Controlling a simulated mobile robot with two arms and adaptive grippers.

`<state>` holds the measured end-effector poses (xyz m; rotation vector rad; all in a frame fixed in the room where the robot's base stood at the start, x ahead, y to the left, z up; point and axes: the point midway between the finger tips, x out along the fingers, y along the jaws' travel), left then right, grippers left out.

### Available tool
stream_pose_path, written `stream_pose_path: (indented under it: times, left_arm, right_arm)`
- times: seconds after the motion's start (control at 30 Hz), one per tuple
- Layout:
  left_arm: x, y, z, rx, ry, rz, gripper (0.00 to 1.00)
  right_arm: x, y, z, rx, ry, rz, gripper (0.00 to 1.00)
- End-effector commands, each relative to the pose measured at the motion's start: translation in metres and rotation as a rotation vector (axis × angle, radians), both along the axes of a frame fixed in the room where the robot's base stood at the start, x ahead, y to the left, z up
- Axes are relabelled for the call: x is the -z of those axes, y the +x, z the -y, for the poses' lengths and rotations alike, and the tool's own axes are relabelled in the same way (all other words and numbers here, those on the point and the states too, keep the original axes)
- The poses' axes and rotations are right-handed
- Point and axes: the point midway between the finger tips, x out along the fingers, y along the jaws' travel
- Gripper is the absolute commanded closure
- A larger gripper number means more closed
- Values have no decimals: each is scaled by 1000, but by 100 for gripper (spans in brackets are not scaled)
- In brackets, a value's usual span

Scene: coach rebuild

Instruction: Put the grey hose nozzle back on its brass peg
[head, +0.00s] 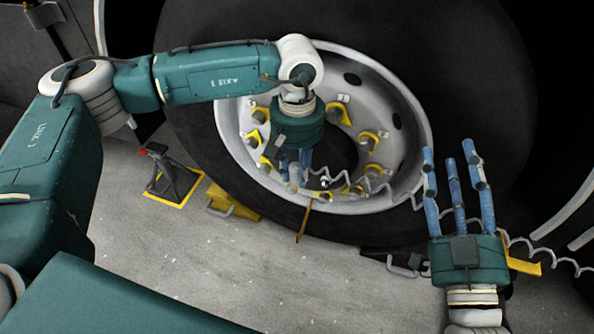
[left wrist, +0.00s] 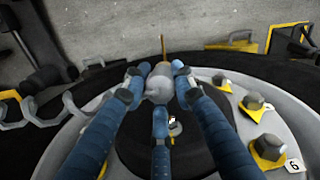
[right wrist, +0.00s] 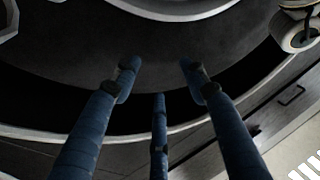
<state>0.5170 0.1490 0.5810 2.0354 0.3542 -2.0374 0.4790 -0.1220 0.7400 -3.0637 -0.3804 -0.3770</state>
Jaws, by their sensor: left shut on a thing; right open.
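The grey hose nozzle (left wrist: 160,82) is between the blue fingers of my left gripper (head: 296,178), which is shut on it in front of the lower wheel rim. In the head view the fingers hide most of the nozzle. The thin brass peg (head: 303,224) stands below and slightly right of the gripper. In the left wrist view the peg (left wrist: 163,45) shows just beyond the nozzle; I cannot tell whether they touch. My right gripper (head: 453,180) is open and empty, right of the wheel, fingers up; its wrist view shows nothing between the fingers.
A grey coiled hose (head: 516,246) runs from the rim to the lower right. The wheel rim (head: 405,150) carries several nuts with yellow markers. A jack stand (head: 172,180) and a yellow wheel chock (head: 232,203) stand on the floor at left. The floor below is mostly clear.

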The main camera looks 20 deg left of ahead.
Motion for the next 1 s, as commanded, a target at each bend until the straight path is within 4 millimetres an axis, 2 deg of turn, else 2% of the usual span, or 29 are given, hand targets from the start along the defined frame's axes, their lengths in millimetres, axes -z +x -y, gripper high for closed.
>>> stream_pose_path:
  times: [1.0]
  left_arm:
    - [-20,0,0,0,0,1,100]
  right_arm:
    - [58,5,7,16,-67,-256,56]
